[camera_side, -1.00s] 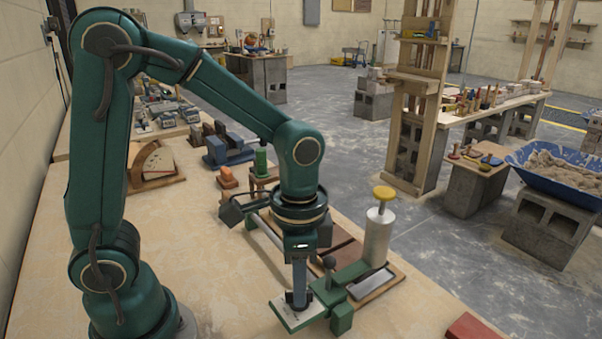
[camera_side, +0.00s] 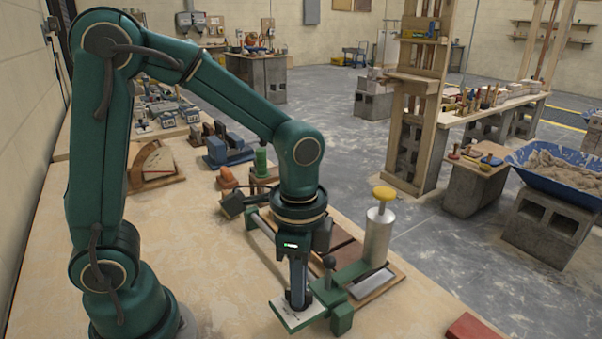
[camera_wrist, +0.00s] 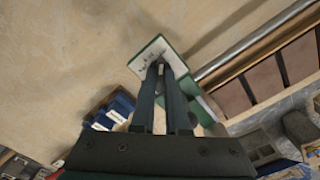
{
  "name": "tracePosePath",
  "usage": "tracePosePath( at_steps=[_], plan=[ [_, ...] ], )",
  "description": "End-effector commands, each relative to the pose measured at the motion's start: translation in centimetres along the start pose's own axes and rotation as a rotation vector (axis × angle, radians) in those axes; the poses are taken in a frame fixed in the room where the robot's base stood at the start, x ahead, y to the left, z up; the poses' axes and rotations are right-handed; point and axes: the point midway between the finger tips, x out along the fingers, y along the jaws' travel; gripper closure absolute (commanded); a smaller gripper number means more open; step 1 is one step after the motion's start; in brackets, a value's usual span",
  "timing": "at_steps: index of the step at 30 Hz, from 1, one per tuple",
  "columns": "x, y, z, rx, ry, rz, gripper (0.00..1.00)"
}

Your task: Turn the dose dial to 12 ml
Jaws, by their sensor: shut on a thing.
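The dose dial plate (camera_side: 289,317) is a pale square panel with a green edge, at the front end of a green dosing device. It also shows in the wrist view (camera_wrist: 146,60), with small dark marks that I cannot read. My gripper (camera_side: 298,302) points straight down onto the plate. In the wrist view its two fingers (camera_wrist: 161,70) are close together around a small knob at the plate. My gripper is shut on this knob, which the fingers mostly hide. The dial's setting cannot be read.
The device has an upright grey cylinder with a yellow cap (camera_side: 384,193) and a lever with a dark ball (camera_side: 329,262) beside my gripper. A red block (camera_side: 474,327) lies at the front right. The bench left of the plate is clear.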

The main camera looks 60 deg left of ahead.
Motion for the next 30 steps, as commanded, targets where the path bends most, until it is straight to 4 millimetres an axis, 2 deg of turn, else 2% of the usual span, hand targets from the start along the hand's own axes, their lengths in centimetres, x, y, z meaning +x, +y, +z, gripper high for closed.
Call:
tracePosePath(
  at_steps=[1, 2, 3, 4, 14, 24, 30],
  plan=[
    [0.0, 0.1, 0.1, 0.002, -0.004, 0.003, 1.00],
    [0.0, 0.1, 0.1, 0.002, -0.004, 0.003, 0.76],
    [0.0, 0.1, 0.1, 0.002, -0.004, 0.003, 0.61],
    [0.0, 0.1, 0.1, 0.002, -0.003, 0.003, 0.57],
    [-0.2, 0.0, 0.0, 0.000, 0.000, 0.000, 0.57],
    [-4.1, 0.0, -0.1, 0.001, 0.002, -0.002, 0.57],
    [-5.2, 0.0, 0.0, 0.001, -0.001, 0.001, 0.57]
  ],
)
